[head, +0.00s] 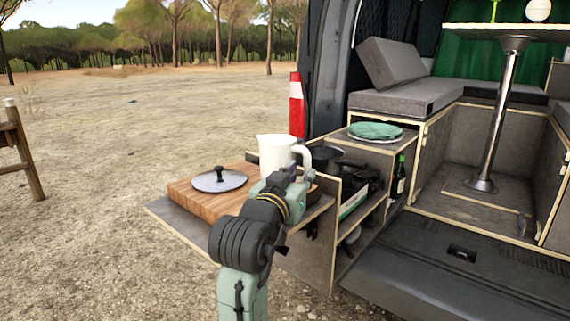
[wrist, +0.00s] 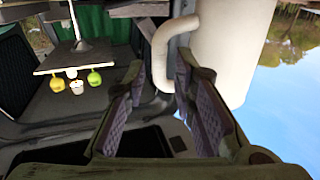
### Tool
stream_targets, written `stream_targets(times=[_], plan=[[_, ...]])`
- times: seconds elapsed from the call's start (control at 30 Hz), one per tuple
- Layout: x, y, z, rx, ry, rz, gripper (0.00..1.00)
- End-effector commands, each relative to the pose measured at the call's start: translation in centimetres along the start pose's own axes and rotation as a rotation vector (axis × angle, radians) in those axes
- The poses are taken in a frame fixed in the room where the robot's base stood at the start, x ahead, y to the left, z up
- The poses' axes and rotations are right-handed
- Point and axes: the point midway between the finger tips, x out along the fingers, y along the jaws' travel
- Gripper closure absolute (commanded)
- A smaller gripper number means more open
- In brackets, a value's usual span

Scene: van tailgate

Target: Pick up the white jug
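The white jug (head: 274,152) stands upright on the wooden board (head: 190,193) in the head view, its handle on the right side. In the wrist view the jug (wrist: 228,45) fills the upper right, with its curved handle (wrist: 160,45) to its left. My gripper (head: 296,175) is at the jug's handle side, partly hiding its lower part in the head view. In the wrist view my gripper (wrist: 160,75) has its fingers apart, with the lower end of the handle showing between the fingertips. I cannot tell whether either finger touches it.
A round lid with a black knob (head: 220,180) lies on the board, left of the jug. A dark pot (head: 326,157) stands close behind on the right. Open ground lies left.

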Motion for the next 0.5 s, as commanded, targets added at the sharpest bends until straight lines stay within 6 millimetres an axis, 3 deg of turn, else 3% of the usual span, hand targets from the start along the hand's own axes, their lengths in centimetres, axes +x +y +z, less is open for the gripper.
stream_targets(times=[0.2, 0.5], plan=[[3.3, 0.0, -0.6, -0.001, -0.002, 0.001, 0.76], [4.0, 0.0, -0.4, 0.000, 0.001, 0.000, 0.76]])
